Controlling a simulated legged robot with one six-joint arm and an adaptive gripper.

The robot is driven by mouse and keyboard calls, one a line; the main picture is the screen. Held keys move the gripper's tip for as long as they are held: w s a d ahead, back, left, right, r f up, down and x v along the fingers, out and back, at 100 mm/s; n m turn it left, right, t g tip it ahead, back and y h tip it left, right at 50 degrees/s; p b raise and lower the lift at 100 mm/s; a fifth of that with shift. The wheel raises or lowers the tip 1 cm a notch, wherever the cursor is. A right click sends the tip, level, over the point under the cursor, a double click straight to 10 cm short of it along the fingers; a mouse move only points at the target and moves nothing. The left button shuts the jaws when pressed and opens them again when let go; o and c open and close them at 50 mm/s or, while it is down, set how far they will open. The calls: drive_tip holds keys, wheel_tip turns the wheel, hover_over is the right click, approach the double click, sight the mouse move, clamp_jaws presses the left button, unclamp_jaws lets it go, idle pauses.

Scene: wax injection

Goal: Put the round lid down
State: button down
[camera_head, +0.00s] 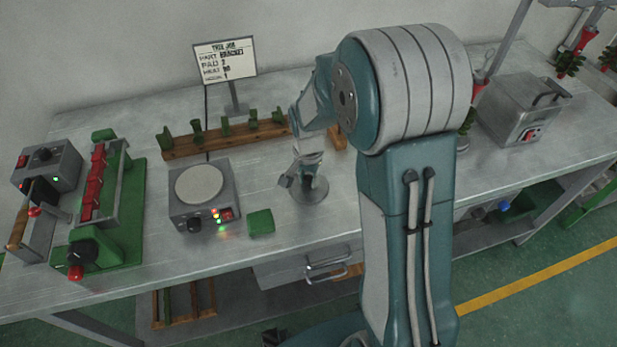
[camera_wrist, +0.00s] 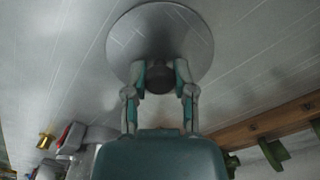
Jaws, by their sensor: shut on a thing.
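The round lid (camera_wrist: 185,35) is a grey metal disc with a dark knob (camera_wrist: 159,77) at its centre. In the wrist view my gripper (camera_wrist: 159,72) is shut on the knob, with one finger on each side. In the head view the lid (camera_head: 316,193) shows as a grey disc below my gripper (camera_head: 303,182), over the workbench (camera_head: 345,205) to the right of the hot plate. I cannot tell whether the lid touches the bench top or is just above it.
A hot plate device (camera_head: 203,195) and a small green block (camera_head: 261,222) are left of the lid. A wooden rack (camera_head: 225,138) with green pieces stands behind. A metal box with a handle (camera_head: 522,108) is at the right. Bare bench surrounds the lid.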

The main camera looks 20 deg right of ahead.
sight(311, 177)
drive_tip(key=shift+d, duration=0.2)
drive_tip(key=shift+c, duration=2.2)
unclamp_jaws()
drive_tip(key=shift+d, duration=0.4)
drive_tip(key=shift+a, duration=0.3)
drive_tip(key=shift+a+r, duration=0.1)
drive_tip(key=shift+r, duration=0.05)
wheel_tip(311, 177, up, 11)
drive_tip(key=s+r+n+t, duration=0.2)
drive_tip(key=s+r+n, duration=0.2)
drive_tip(key=s, duration=0.6)
drive_tip(key=s+r+n+t, duration=0.3)
drive_tip(key=s+r+n, duration=0.2)
drive_tip(key=s, duration=0.6)
drive_tip(key=shift+r+t, duration=0.3)
drive_tip(key=shift+r, duration=0.5)
drive_tip(key=shift+w, duration=0.1)
